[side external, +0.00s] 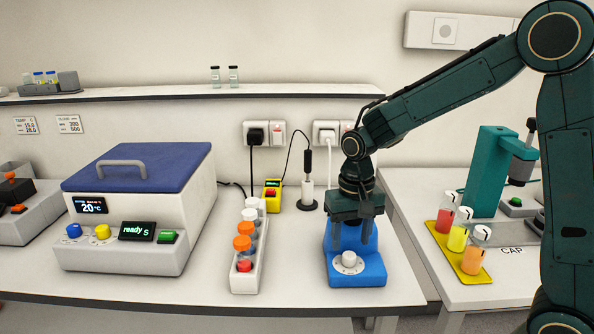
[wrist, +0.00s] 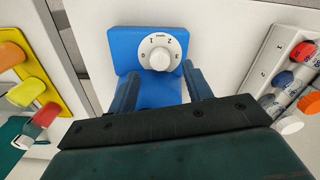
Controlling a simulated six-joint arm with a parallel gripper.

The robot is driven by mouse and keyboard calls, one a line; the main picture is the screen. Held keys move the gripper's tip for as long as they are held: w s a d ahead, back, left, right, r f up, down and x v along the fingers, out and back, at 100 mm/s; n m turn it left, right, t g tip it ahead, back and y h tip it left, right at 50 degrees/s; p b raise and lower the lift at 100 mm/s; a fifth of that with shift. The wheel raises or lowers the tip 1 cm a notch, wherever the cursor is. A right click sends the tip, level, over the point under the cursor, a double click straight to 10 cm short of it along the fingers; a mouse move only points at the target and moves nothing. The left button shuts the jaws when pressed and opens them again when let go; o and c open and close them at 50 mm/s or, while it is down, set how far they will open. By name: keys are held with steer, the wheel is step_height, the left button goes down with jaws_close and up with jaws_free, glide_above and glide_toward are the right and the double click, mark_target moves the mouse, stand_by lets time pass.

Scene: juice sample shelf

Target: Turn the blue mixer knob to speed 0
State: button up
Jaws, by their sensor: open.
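The blue mixer (side external: 372,276) stands on the bench at the right end of the near table. Its white round knob (side external: 349,260) sits on a white dial at the front. In the wrist view the knob (wrist: 160,59) shows on a dial with digits around it, on the blue body (wrist: 123,48); which digit it points to I cannot tell. My gripper (side external: 352,238) points down above the mixer, just behind the knob in the side view. Its two fingers are apart and empty. In the wrist view the fingertips (wrist: 160,82) lie on either side below the knob, not touching it.
A white rack with orange-capped tubes (side external: 244,248) stands left of the mixer. Left of it is a blue-lidded incubator (side external: 140,168). A yellow tray (side external: 466,262) with coloured bottles is on the right bench. A black-handled tool (side external: 307,180) stands behind, with a cable. Bare bench lies between rack and mixer.

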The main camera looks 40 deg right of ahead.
step_height(320, 180, up, 10)
steer(key=shift+s+r+n+t, duration=1.35)
steer(key=shift+s+n+t, duration=1.55)
steer(key=shift+s, duration=6.55)
step_height(320, 180, up, 8)
steer(key=m+g, duration=0.3)
steer(key=m, duration=0.5)
glide_above(351, 255)
steer(key=w+a, duration=0.1)
steer(key=a, duration=0.4)
steer(key=w+a+f+m+g, duration=0.1)
steer(key=w+a+f+m, duration=0.2)
steer(key=w, duration=0.5)
steer(key=w+a+f+m+g, duration=0.1)
steer(key=w+a+f+m, duration=0.3)
steer(key=w, duration=0.5)
steer(key=shift+a+f+g, duration=0.4)
steer(key=shift+a+f, duration=0.5)
steer(key=shift+f, duration=0.15)
